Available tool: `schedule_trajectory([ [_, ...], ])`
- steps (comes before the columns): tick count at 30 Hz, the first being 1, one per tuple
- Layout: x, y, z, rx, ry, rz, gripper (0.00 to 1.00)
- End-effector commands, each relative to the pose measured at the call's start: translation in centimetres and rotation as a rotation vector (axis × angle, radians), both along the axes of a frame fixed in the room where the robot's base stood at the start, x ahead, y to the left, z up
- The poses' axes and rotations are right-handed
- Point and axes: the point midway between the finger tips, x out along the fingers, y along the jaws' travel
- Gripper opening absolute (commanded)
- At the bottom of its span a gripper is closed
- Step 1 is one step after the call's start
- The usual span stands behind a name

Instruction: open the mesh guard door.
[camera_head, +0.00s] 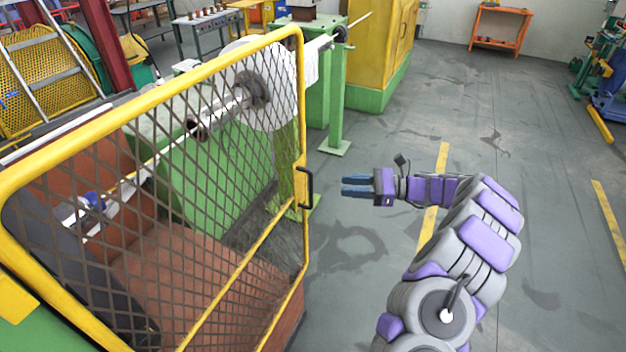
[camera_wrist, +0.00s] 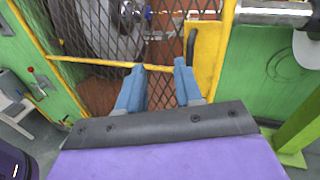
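The mesh guard door (camera_head: 165,165) has a yellow tube frame and dark diamond mesh, and stands at the left in the head view. Its black handle (camera_head: 308,187) is on the yellow upright at the door's right edge. My gripper (camera_head: 345,187) is to the right of the handle, apart from it in the head view. In the wrist view, the mesh door (camera_wrist: 165,30) fills the upper middle, and the handle (camera_wrist: 191,50) stands just beyond the right finger. My gripper's blue fingers (camera_wrist: 160,70) are spread with nothing between them. The door appears closed against the machine.
Green machine housing (camera_head: 215,160) and brown panels lie behind the mesh. A green post (camera_head: 337,100) stands beyond the door's right edge. A yellow cabinet (camera_head: 375,45) is farther back. The grey floor (camera_head: 550,200) at right is clear.

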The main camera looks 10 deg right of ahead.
Motion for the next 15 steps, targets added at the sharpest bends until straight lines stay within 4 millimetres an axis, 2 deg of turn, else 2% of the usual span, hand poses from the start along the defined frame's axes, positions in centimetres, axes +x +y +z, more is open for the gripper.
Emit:
schedule_trajectory([
  [1,0.5,-1.7,-1.2,0.014,0.024,-0.038,0.35],
  [3,0.8,-3.4,-2.2,0.035,0.048,-0.079,0.35],
  [7,1.1,-5.7,-3.5,0.056,0.074,-0.128,0.35],
  [11,1.3,-6.3,-3.9,0.064,0.082,-0.145,0.35],
  [15,1.9,-5.1,-3.9,0.069,0.082,-0.143,0.35],
])
